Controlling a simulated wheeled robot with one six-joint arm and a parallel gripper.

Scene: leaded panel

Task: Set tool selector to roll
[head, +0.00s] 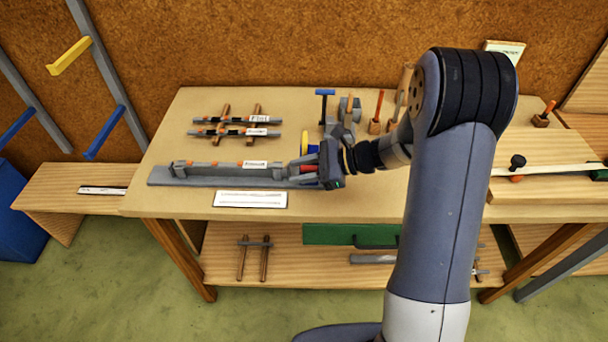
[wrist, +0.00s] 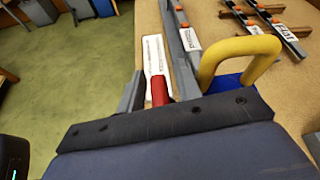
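No part is readably marked as the tool selector or as roll. A red handle-like part (head: 308,168) is at the right end of a long grey bar (head: 215,166) on a grey base plate (head: 160,181). In the wrist view the red part (wrist: 160,91) stands between my fingers, with a narrow gap to the left finger. My gripper (head: 304,170) points left, low over the bench, and looks open around the red part. The right finger is hard to separate from the bar behind it. A yellow loop handle (wrist: 240,52) on a blue base is just right of my gripper.
A white text card (head: 250,199) lies in front of the bar. Two labelled bars on wooden rests (head: 235,126) lie behind it. A blue-topped tool (head: 325,94) and wooden-handled tools (head: 378,105) stand at the back. The bench's front left (head: 165,205) is clear.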

